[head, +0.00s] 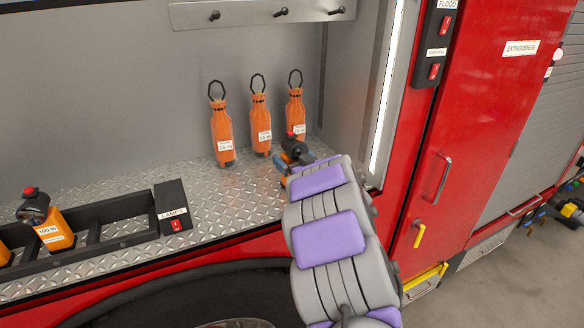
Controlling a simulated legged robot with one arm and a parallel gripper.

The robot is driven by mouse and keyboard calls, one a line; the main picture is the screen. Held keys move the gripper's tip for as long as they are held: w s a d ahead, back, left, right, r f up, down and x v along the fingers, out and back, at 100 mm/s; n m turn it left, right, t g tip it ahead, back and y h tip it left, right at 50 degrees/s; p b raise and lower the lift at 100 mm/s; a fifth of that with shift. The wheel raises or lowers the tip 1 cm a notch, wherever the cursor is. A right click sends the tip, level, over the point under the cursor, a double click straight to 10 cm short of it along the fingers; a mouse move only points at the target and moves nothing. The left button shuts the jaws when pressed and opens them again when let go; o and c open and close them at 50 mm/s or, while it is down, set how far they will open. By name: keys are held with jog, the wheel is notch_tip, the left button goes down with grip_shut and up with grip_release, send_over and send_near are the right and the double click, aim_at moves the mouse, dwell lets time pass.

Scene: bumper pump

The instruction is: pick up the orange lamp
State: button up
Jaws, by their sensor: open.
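One orange lamp (54,232) with a black head, a red top button and a "100 %" label stands in the black rack at the left. A second lamp's black head (294,147) with a red button shows at the end of my arm, on the tread-plate shelf near its right end. Most of its body is hidden behind my arm. My gripper (288,172) is open and right at this second lamp; its fingers are mostly hidden by my wrist. I cannot tell whether the lamp is between the fingers.
Three orange bottles (222,138) with black loops stand behind the second lamp, close to my gripper. The black rack (115,215) marked "LAMPS" fills the shelf's left front. A red side panel (470,110) bounds the right. The shelf (220,195) between rack and gripper is clear.

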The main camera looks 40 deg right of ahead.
jog(key=shift+c, duration=0.4)
jog(key=c, duration=1.4)
